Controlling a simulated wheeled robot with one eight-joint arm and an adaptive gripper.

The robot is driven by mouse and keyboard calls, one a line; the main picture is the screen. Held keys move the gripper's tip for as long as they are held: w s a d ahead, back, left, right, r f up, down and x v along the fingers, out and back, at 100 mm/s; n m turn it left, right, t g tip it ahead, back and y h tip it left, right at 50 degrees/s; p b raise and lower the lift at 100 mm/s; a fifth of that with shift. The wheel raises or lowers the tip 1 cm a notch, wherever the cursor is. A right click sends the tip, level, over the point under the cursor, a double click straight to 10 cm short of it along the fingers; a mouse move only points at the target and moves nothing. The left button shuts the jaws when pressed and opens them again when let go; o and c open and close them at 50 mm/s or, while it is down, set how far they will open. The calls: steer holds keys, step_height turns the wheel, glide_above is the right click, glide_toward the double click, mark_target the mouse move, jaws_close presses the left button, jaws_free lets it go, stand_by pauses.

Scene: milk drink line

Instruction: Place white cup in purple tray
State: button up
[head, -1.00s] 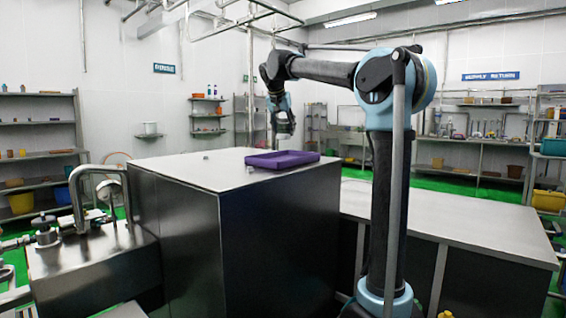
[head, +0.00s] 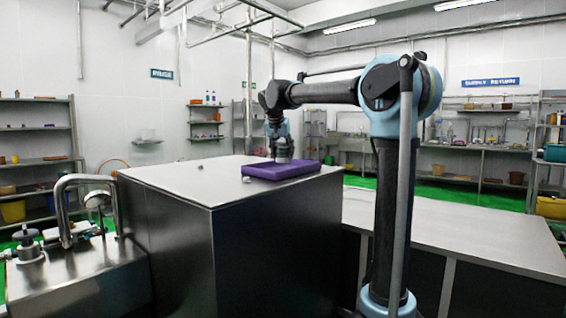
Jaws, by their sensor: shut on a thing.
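The purple tray (head: 262,175) lies on top of the large steel cabinet, near its right edge. My gripper (head: 282,157) points down at the tray, low over its back part. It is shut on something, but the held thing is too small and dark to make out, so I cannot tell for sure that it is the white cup. I cannot tell whether it touches the tray floor. A small pale object (head: 247,180) sits on the steel top just left of the tray's front corner; its kind is unclear.
The steel top (head: 190,180) is mostly clear left of the tray. A lower steel counter (head: 440,225) stands to the right, empty. Pipes and a valve unit (head: 70,210) stand at the left. Shelves line the walls behind.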

mark_target(283, 159)
steer(key=shift+f, duration=1.5)
steer(key=o, duration=1.3)
steer(key=shift+c, duration=0.2)
steer(key=v, duration=1.2)
steer(key=shift+d, duration=0.1)
